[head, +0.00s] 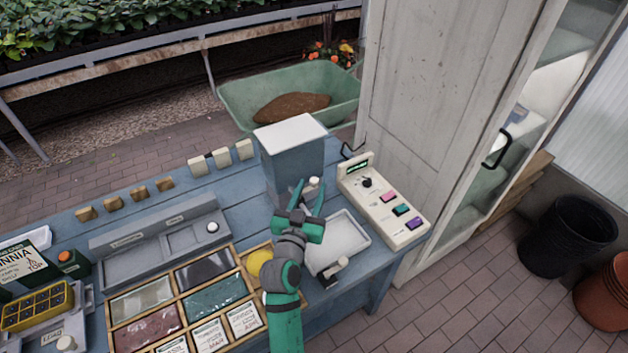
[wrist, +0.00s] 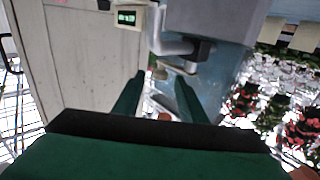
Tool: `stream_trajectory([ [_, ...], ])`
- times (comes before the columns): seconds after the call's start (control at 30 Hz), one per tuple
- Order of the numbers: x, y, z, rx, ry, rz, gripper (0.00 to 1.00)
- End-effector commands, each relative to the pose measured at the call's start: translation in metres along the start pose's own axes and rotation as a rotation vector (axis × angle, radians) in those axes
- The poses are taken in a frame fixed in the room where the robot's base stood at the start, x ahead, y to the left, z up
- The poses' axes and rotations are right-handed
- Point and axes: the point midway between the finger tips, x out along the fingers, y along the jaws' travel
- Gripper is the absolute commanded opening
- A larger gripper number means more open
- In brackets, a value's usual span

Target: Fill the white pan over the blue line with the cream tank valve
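The grey-blue tank (head: 290,160) with a white lid stands at the back of the blue bench. The cream valve knob (head: 315,182) shows at its front right, beside my gripper's fingertips. The white pan (head: 345,235) sits on the bench in front of the tank, partly behind my gripper. I cannot make out a blue line or any water in it. My gripper (head: 310,185) is open, its fingers apart near the knob; contact cannot be told. In the wrist view, the open gripper (wrist: 159,78) points toward the tank's lower part (wrist: 210,20) and a grey pipe (wrist: 172,45).
A cream control box (head: 385,205) with coloured buttons stands right of the pan. A small cream-knobbed lever (head: 340,266) is at the pan's front. A wooden divided tray (head: 185,300) and a grey panel (head: 160,235) lie left. A white cabinet door (head: 440,110) rises behind.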

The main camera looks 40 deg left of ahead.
Motion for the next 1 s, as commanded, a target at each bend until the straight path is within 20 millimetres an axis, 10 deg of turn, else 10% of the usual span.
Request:
stream_trajectory([
  [0.67,0.04,-0.002,0.0,0.0,0.0,-0.003,0.38],
  [0.83,0.04,-0.002,0.0,0.0,0.0,-0.003,0.0],
  [1.0,0.04,-0.002,0.0,0.0,0.0,-0.001,0.0],
])
